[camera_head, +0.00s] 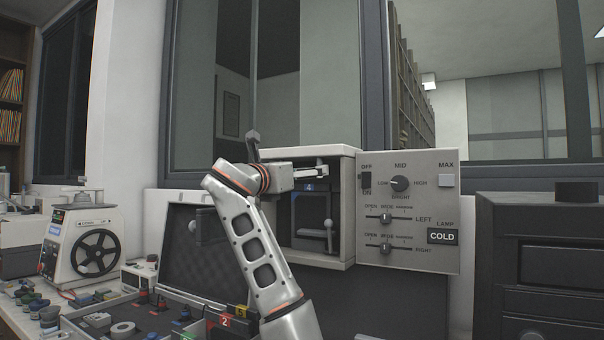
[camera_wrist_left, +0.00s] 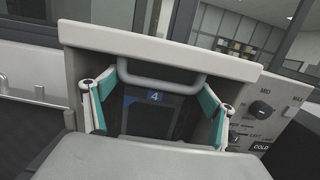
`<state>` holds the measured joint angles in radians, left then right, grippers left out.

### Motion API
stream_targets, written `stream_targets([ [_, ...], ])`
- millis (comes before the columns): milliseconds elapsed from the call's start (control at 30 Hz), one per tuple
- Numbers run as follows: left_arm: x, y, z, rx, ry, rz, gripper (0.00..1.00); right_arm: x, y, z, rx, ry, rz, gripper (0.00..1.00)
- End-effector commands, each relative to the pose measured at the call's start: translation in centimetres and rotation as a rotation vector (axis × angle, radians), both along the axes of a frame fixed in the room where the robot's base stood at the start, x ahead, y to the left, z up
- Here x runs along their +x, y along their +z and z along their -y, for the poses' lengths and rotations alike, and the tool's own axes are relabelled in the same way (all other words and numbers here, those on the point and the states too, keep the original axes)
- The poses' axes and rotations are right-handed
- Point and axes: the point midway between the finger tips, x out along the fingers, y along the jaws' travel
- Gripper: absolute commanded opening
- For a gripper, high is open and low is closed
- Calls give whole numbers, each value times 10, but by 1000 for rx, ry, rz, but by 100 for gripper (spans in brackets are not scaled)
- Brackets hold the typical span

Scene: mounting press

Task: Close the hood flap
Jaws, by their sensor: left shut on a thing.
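The mounting press is a white box with a dark open front; its interior (camera_head: 309,218) shows in the head view. The hood flap (camera_wrist_left: 165,47) is the pale panel across the top of the opening in the wrist view, with a grey U-shaped handle (camera_wrist_left: 160,78) below its edge. My left gripper (camera_head: 318,173) reaches the upper part of the opening from the left. A blue tag marked 4 (camera_wrist_left: 155,97) shows inside, behind the fingers. My right gripper is not in view.
A control panel (camera_head: 408,215) with a knob, sliders and a COLD lamp adjoins the box on the right. A dark cabinet (camera_head: 540,255) stands farther right. An open foam-lined case (camera_head: 190,250) lies left of the box, and a machine with a black wheel (camera_head: 88,245) stands far left.

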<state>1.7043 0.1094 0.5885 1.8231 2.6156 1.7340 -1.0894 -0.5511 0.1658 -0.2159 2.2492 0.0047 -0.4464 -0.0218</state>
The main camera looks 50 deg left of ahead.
Motion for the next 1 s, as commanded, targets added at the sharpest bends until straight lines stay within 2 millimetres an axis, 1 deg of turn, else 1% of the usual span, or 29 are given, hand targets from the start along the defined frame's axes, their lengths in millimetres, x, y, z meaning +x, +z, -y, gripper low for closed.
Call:
stream_targets([
  [33,4,-3,1,0,-6,-1,46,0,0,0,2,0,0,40],
  [467,3,0,0,4,-6,7,46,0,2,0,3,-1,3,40],
  [500,3,1,0,4,-6,7,91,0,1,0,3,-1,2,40],
  [733,2,1,0,4,-3,9,91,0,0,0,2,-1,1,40],
  [833,1,4,-1,5,-3,10,91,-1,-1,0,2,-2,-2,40],
  [933,1,14,0,6,-3,10,91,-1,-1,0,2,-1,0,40],
  [1000,1,25,-1,5,-1,10,91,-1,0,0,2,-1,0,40],
])
